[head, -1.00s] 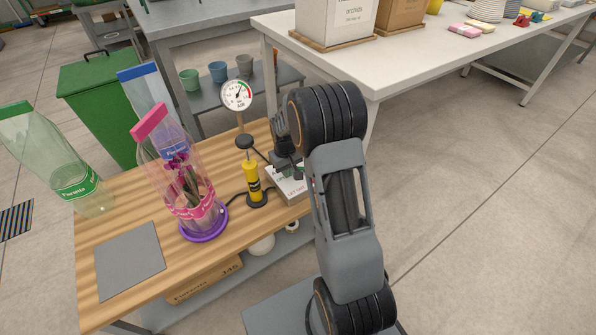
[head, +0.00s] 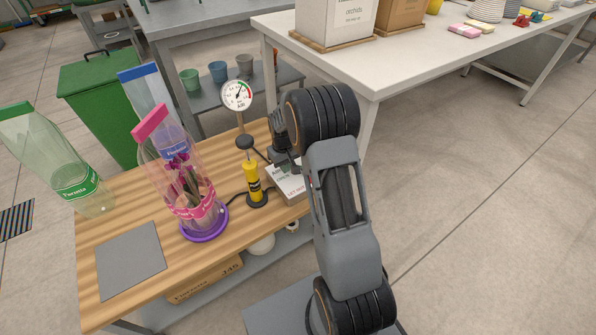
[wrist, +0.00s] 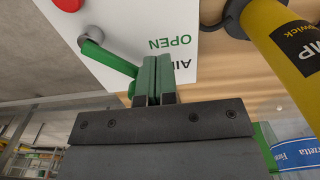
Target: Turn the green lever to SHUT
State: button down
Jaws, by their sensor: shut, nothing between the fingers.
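The green lever (wrist: 105,56) shows in the wrist view, on a white box (wrist: 140,25) marked AIR and OPEN in upside-down letters. The lever runs from a round pivot at the upper left down toward my fingers. My gripper (wrist: 158,80) is shut and empty, its green-sided fingertips close to the lever's free end. I cannot tell whether they touch it. In the head view the white box (head: 290,185) stands at the table's right end, and my gripper (head: 285,163) is over it. The lever is hidden there behind my arm.
A yellow pump (head: 254,184) stands just left of the box, with a round gauge (head: 237,95) behind. A clear pink-banded sleeve with an orchid (head: 180,180) stands on a purple base (head: 205,232). A red round part (wrist: 68,4) shows near the lever.

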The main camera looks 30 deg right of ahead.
jog(key=shift+w+d, duration=0.1)
jog(key=shift+w, duration=0.1)
jog(key=shift+w+d, duration=0.4)
jog(key=shift+w, duration=0.4)
jog(key=shift+a, duration=0.2)
jog(key=shift+a+r+p, duration=0.1)
jog(key=shift+a+p, duration=0.3)
jog(key=shift+p, duration=0.05)
notch_tip(320, 180, up, 8)
jog(key=p, duration=0.6)
dwell(0.4)
